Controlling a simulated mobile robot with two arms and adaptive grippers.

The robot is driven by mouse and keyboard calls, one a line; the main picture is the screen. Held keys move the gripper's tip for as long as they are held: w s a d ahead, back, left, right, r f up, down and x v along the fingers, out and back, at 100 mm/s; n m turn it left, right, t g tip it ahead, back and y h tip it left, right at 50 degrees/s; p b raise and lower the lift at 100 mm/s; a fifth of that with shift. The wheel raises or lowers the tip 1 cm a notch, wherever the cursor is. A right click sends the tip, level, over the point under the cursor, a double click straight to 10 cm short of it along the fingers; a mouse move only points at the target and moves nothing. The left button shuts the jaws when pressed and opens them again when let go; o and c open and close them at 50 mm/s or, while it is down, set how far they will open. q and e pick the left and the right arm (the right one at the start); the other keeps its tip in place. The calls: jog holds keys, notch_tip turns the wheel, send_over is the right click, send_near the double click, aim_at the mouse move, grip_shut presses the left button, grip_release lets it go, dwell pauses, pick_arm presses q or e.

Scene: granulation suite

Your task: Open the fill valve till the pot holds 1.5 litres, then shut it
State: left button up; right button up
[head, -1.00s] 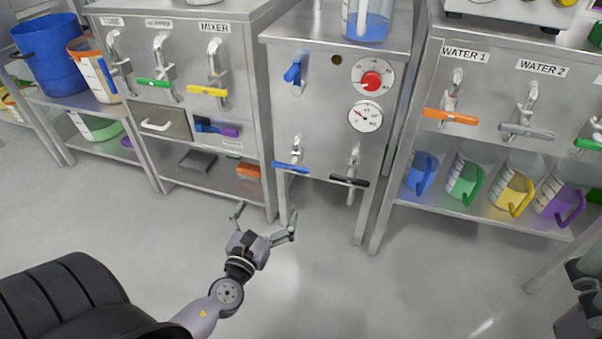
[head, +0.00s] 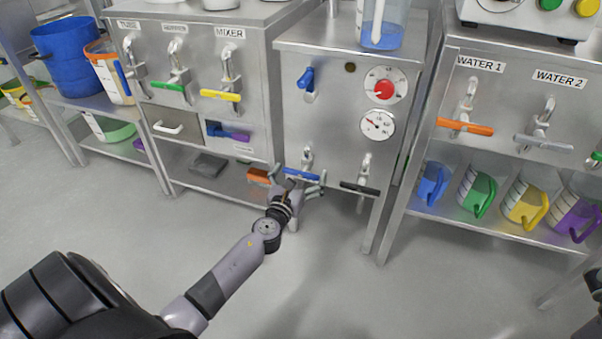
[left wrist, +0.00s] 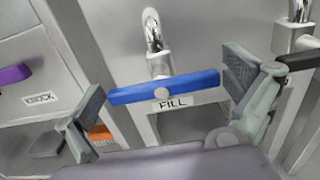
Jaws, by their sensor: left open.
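The fill valve has a blue lever handle (head: 301,174), set crosswise on the front of the steel cabinet. My right gripper is not clearly seen.
A black-handled valve (head: 360,188) sits just right of the fill valve. Above are a red dial (head: 384,89), a gauge (head: 377,124) and a blue switch (head: 306,78). Colored jugs (head: 478,194) stand on the right shelf. The floor in front is clear.

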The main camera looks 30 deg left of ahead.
pick_arm(q)
jog(key=shift+w, duration=0.15)
jog(key=c, duration=0.9)
